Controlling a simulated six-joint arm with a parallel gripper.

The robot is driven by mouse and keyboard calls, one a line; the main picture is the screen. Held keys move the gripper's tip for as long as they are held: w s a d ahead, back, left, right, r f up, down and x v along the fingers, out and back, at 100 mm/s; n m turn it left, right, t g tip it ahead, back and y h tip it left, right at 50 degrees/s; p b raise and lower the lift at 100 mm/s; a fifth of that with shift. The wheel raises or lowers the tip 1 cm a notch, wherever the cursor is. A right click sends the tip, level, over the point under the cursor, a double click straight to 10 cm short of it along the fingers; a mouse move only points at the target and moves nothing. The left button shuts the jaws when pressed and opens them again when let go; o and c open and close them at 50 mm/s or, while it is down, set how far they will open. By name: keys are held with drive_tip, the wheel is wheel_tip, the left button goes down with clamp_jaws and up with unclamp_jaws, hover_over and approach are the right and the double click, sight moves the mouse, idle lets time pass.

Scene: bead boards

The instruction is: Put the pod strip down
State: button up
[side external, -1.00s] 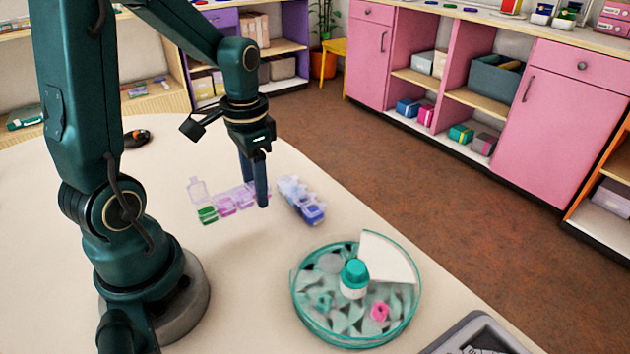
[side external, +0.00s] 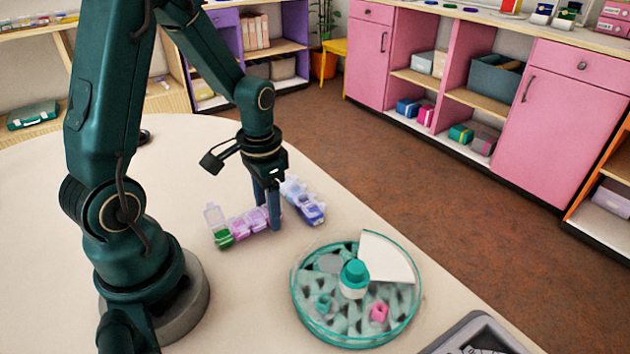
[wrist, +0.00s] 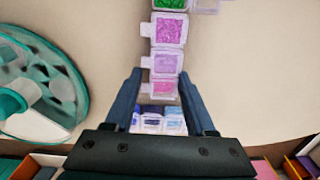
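The pod strip (side external: 246,224) has pink and purple pods and a green end pod whose clear lid stands open. It appears to rest flat on the pale table. My gripper (side external: 269,218) is low over the strip's end away from the green pod, one finger on each side. In the wrist view, the strip (wrist: 166,32) runs away between my fingertips (wrist: 162,72), with narrow gaps on both sides, so the gripper looks open around it. The exact height of the fingertips over the table is hard to tell.
A blue and lilac pod strip (side external: 303,203) lies just beyond my gripper; it also shows between the fingers in the wrist view (wrist: 160,122). A grey tray (side external: 447,340) is at the lower right. Table left of the strip is clear.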

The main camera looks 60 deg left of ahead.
drive_tip(key=o, duration=0.3)
drive_tip(key=shift+r, duration=0.1)
wheel_tip(320, 180, up, 11)
drive_tip(key=s+d+r+t, duration=0.3)
drive_tip(key=s+d+t, duration=0.2)
drive_tip(key=d, duration=0.4)
drive_tip(key=shift+s+d+r+t, duration=0.15)
drive_tip(key=shift+s+r+t, duration=0.15)
drive_tip(key=shift+s, duration=0.1)
drive_tip(key=shift+c, duration=0.5)
